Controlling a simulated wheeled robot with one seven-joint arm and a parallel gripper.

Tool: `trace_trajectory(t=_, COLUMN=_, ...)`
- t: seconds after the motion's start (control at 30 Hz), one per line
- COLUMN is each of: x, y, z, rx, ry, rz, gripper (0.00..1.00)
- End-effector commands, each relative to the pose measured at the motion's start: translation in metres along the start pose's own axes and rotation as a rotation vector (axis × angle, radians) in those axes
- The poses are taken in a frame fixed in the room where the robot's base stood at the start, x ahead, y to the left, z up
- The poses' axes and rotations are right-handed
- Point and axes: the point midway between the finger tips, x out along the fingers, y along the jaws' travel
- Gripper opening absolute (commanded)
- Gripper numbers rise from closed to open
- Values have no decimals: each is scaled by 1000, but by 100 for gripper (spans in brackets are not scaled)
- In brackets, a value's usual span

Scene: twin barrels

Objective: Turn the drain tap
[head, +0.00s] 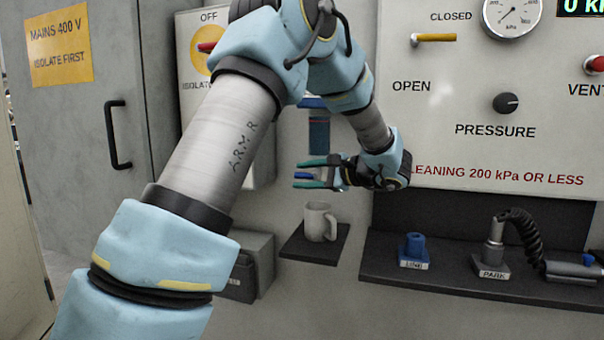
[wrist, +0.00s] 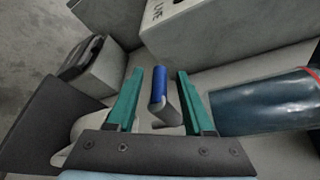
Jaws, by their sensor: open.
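The drain tap's blue lever (wrist: 159,84) shows in the wrist view with a pale stem behind it. It lies between the two green fingers of my gripper (wrist: 160,76), with a visible gap on either side. My gripper (head: 299,174) is open. In the head view it reaches leftward under the dark blue bowl (head: 319,136), with a bit of the blue lever (head: 304,176) showing between the fingers. The bowl (wrist: 262,102), with a red ring, is at the right in the wrist view. Where the tap joins it is hidden.
A white mug (head: 318,222) stands on a small dark shelf (head: 297,246) just below my gripper. A grey box (head: 250,264) is left of it. The control panel (head: 450,95) is at the right, above a ledge (head: 400,262) with a blue fitting and a parked hose.

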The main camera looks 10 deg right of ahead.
Motion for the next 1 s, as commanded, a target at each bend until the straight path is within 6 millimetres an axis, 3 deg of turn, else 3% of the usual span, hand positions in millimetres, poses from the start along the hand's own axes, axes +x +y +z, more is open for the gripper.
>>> trace_trajectory(t=0.4, x=9, y=1, z=0, rx=0, ry=1, rz=1, gripper=52)
trace_trajectory(t=0.87, x=9, y=1, z=0, rx=1, ry=1, rz=2, gripper=0)
trace_trajectory(t=1.0, x=9, y=1, z=0, rx=1, ry=1, rz=2, gripper=0)
